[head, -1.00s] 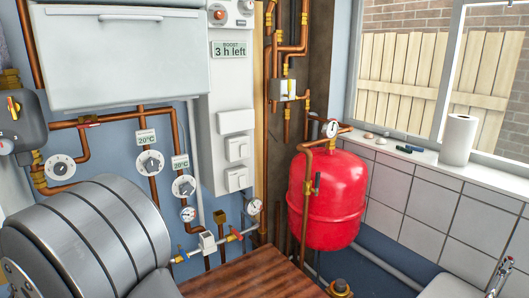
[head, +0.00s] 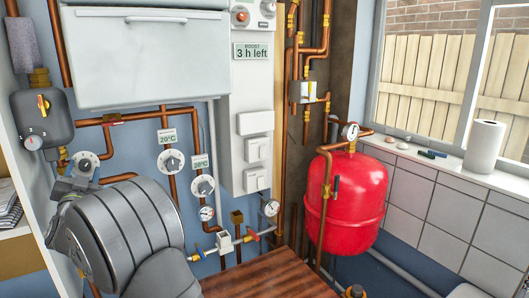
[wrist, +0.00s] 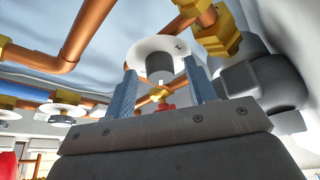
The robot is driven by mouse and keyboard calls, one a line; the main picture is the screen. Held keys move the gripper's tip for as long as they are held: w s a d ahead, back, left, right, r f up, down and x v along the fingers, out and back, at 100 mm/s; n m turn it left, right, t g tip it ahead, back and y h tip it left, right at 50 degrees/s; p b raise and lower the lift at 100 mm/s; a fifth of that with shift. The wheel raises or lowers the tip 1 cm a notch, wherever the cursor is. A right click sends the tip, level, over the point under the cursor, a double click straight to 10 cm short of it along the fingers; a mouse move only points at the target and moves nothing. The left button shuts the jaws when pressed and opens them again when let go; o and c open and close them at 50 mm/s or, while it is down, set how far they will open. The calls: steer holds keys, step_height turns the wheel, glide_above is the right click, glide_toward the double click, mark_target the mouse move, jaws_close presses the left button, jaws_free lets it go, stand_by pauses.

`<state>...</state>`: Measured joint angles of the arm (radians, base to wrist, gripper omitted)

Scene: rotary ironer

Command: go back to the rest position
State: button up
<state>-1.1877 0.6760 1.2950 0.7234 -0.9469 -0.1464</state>
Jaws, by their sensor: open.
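My gripper (head: 80,172) is at the left in the head view, below and partly over a white round dial (head: 86,155). In the wrist view my gripper's two blue-grey fingers (wrist: 161,75) stand apart, open, with nothing held between them. A white dial with a grey knob (wrist: 160,62) shows beyond and between the fingertips. A red-handled valve (wrist: 165,108) also shows between the fingers. I cannot tell how far the fingertips are from the knob. My grey arm fills the lower left of the head view.
Copper pipes (head: 173,200) and two more dials, left (head: 171,161) and right (head: 203,185), line the wall. A grey pump unit (head: 42,120) is above left. A red tank (head: 345,205) stands right. A wooden top (head: 265,275) lies below, its visible part clear.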

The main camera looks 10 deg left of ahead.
stand_by(0.3)
steer(key=v, duration=1.8)
steer(key=x, duration=1.7)
steer(key=shift+w+a, duration=0.1)
steer(key=shift+w, duration=0.1)
steer(key=shift+w+a+r+n+y, duration=0.1)
steer(key=shift+w+a+n+y, duration=0.05)
steer(key=shift+w+n+y, duration=0.3)
steer(key=n+g+y, duration=0.1)
steer(key=n, duration=0.3)
steer(key=n+g+y, duration=0.1)
steer(key=n+y, duration=0.1)
steer(key=n, duration=0.2)
steer(key=shift+d, duration=0.25)
steer(key=v, duration=1.4)
steer(key=shift+a, duration=0.1)
